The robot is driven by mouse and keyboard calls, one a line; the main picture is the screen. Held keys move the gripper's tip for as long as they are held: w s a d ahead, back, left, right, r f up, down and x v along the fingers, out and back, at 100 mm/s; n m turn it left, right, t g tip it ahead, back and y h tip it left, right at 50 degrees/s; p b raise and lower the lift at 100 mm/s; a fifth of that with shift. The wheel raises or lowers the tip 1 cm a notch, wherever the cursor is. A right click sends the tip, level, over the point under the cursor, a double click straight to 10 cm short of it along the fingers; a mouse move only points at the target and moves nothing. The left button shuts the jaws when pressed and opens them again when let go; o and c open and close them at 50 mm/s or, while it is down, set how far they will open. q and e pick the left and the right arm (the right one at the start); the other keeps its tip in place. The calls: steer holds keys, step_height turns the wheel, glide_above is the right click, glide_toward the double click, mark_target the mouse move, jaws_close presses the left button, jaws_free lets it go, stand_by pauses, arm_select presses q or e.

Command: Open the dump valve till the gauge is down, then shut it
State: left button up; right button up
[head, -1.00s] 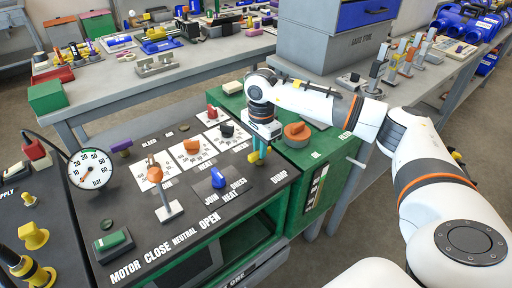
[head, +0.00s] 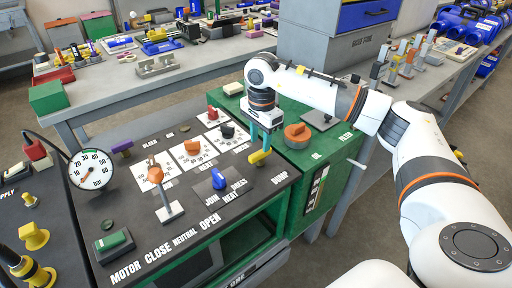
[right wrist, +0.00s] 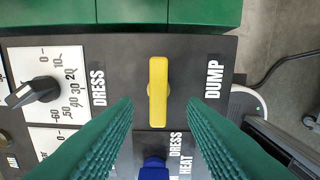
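The yellow dump valve handle (head: 260,157) is at the right edge of the dark panel, by the word DUMP. In the right wrist view the handle (right wrist: 158,91) stands lengthwise up the picture, between the labels DRESS and DUMP. My right gripper (head: 267,144) is above and just behind it, fingers pointing down. In the right wrist view its green fingers (right wrist: 160,135) are wide apart with nothing between them, and the handle shows beyond their tips. The round gauge (head: 92,169) stands at the panel's left; its needle points to the lower left, exact value too small to read. My left gripper is out of view.
A blue selector (head: 218,179), an orange-topped lever (head: 166,195), and red, orange and black knobs crowd the panel left of the handle.

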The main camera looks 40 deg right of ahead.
mark_target(260, 153)
step_height(260, 153, up, 8)
steer(key=shift+r, duration=0.15)
stand_by(0.6)
